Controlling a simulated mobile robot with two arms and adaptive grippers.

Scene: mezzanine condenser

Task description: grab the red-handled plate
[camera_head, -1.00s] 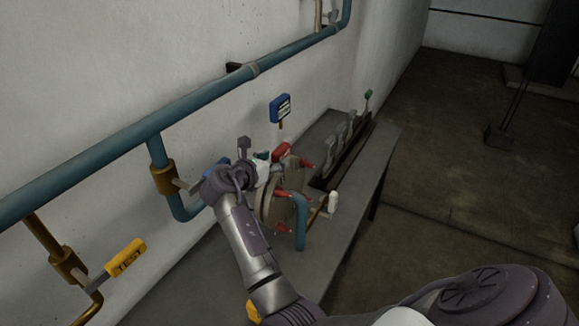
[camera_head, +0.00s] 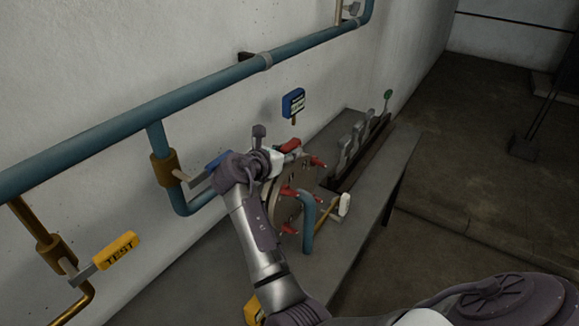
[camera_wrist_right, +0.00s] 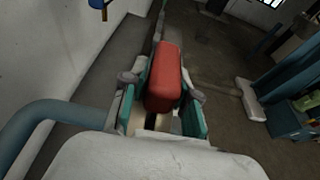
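The round metal plate (camera_head: 272,205) stands upright near the wall in the head view, with several red handles around its rim; one is the top handle (camera_head: 291,145). My right arm hides part of its left side. My right gripper (camera_head: 277,156) is at the top of the plate by that handle. In the right wrist view, the red handle (camera_wrist_right: 164,78) lies between the two teal-padded fingers of the right gripper (camera_wrist_right: 163,108). The fingers look spread, with a narrow gap beside the handle; firm contact does not show. My left gripper is not in view.
A blue pipe (camera_head: 110,130) runs along the wall, and a bent blue pipe (camera_head: 308,225) stands in front of the plate. A yellow TEST tag (camera_head: 117,251) is at the left. A grey bench (camera_head: 400,170) with levers extends behind.

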